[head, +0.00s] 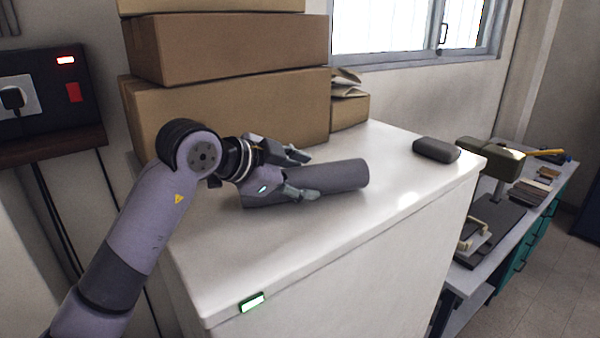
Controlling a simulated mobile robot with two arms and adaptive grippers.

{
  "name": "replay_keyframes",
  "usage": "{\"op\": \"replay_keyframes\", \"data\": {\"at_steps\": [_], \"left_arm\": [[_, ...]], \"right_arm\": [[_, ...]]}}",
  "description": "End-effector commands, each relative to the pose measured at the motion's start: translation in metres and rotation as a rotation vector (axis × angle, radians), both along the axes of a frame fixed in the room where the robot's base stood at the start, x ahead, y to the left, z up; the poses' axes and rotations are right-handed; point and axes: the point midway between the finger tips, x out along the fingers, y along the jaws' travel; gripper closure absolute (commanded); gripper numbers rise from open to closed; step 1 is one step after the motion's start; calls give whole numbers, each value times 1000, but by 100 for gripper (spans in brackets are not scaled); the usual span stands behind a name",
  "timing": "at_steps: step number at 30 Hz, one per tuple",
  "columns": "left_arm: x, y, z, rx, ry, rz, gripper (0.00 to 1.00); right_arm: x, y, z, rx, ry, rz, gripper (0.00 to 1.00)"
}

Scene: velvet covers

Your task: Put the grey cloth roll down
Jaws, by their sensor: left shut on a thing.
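The grey cloth roll (340,177) is a dark grey cylinder lying level, at the middle of the head view, over the white cabinet top (390,220). My left gripper (300,174) comes in from the left and is shut on the roll, one finger on its far side and one on its near side. The roll's left part is partly hidden behind the gripper. The roll is at or very close to the white top; I cannot tell whether it touches. My right gripper is not in view.
Stacked cardboard boxes (240,105) stand behind the roll, with a folded paper bag (346,84) beside them. A dark grey case (436,150) lies at the back right corner. The front and right of the top are clear. A lower cluttered bench (540,205) stands to the right.

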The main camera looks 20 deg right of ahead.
Motion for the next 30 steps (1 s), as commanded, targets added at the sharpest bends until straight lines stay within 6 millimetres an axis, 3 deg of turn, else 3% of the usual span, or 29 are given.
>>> {"op": "replay_keyframes", "data": {"at_steps": [4,5,12,14,23,30], "left_arm": [[1,0,-2,2,4,2,89],[1,1,-3,4,7,2,48],[1,1,-2,3,5,2,32],[1,1,-2,3,5,2,28],[0,1,-2,2,4,2,28],[-10,23,10,2,-1,3,28]], "right_arm": [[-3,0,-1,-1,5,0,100],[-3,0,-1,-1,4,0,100],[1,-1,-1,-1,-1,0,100],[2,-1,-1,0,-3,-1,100],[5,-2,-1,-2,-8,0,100],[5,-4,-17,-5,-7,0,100]]}}
